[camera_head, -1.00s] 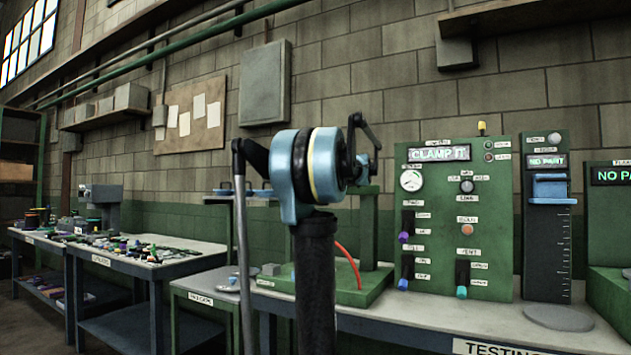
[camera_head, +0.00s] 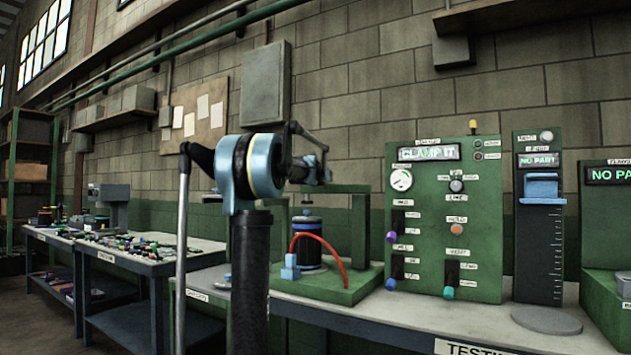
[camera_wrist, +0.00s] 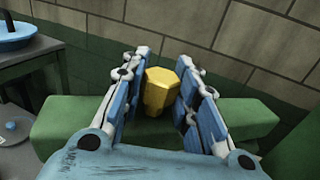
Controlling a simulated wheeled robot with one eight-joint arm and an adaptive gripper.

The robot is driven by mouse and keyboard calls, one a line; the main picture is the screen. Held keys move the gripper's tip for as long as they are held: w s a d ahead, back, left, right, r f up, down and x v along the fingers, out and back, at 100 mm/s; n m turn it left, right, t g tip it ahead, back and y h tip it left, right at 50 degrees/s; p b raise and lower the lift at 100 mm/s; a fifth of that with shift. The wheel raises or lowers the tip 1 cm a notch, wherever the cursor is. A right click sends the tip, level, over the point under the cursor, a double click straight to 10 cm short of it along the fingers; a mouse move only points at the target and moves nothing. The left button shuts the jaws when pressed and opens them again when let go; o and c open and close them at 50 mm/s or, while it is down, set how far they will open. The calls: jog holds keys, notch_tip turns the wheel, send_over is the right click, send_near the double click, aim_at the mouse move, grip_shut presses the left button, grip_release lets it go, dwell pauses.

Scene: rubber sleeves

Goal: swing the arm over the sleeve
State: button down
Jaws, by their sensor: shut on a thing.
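My gripper (camera_wrist: 160,92) is shut on a yellow six-sided knob-like piece (camera_wrist: 158,88), gripped between the two blue finger pads in the wrist view. A green beam (camera_wrist: 75,122) runs behind it; I cannot tell how the yellow piece joins it. In the head view my gripper (camera_head: 318,172) is small, partly behind my arm, at the green test stand's top. The black sleeve (camera_head: 308,252) stands upright on the stand's green base (camera_head: 345,286), with a blue band and cap on top. A small dark tip (camera_head: 307,199) hangs above the cap.
A gauge (camera_head: 542,215) reads "NO PART". A littered table (camera_head: 150,268) is at left.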

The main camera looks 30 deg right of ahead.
jog(key=shift+w, duration=0.25)
jog(key=c, duration=1.2)
grip_release()
jog(key=shift+c, duration=0.2)
jog(key=shift+s+a, duration=0.35)
jog(key=shift+s, duration=0.05)
jog(key=v, duration=1.1)
jog(key=shift+w, duration=0.1)
